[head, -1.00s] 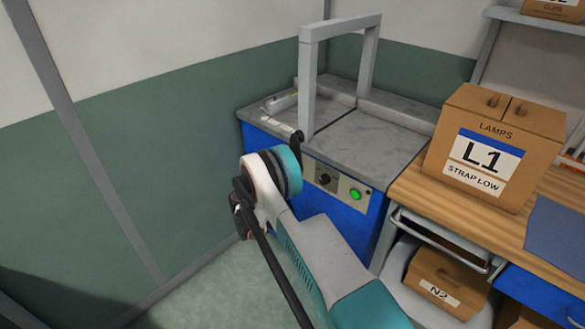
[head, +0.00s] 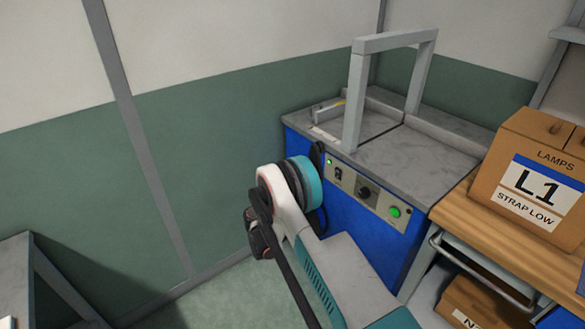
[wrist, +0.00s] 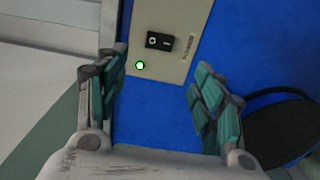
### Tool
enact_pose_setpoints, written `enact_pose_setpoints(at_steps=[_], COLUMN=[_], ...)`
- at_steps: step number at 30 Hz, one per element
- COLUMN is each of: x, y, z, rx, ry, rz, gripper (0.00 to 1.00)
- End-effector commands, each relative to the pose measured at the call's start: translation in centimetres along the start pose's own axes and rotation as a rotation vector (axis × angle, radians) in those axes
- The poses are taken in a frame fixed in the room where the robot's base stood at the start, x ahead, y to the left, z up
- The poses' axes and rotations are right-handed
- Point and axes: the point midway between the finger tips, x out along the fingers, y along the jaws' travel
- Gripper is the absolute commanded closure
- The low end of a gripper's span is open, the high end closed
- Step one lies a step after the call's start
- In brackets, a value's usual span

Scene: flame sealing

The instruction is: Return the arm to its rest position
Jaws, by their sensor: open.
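My gripper (wrist: 162,98) shows in the wrist view with its two teal-padded fingers spread apart and nothing between them. It faces the blue front of the strapping machine (wrist: 150,125), with a black rocker switch (wrist: 159,41) and a lit green lamp (wrist: 140,65) just beyond the fingertips. In the head view my arm reaches up from the bottom, in front of the machine (head: 345,230). The gripper itself is hidden behind my wrist there. I cannot tell the exact gap between the fingers and the panel.
The machine has a grey top with an upright grey arch (head: 354,95). Another carton (head: 475,305) sits below. A grey table (head: 15,270) is at the left edge. Floor shows between.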

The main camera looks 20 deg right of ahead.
Motion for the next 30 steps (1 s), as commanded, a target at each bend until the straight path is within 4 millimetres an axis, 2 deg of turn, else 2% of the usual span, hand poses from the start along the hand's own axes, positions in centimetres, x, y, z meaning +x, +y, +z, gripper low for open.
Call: enact_pose_setpoints(at_steps=[5, 8, 14, 20, 26, 30], x=[0.1, 0.4, 0.9, 0.7, -0.3, -1.5], y=[0.5, 2.0, 7.2, 12.5, 17.3, 20.3], z=[-0.1, -0.5, -0.8, -0.1, 1.9, 3.8], rx=[0.002, 0.009, 0.040, 0.080, 0.127, 0.163], ry=[0.002, 0.007, 0.028, 0.053, 0.077, 0.092], rz=[-0.009, -0.042, -0.167, -0.302, -0.435, -0.526], gripper=[0.38, 0.38, 0.38, 0.38, 0.38, 0.38])
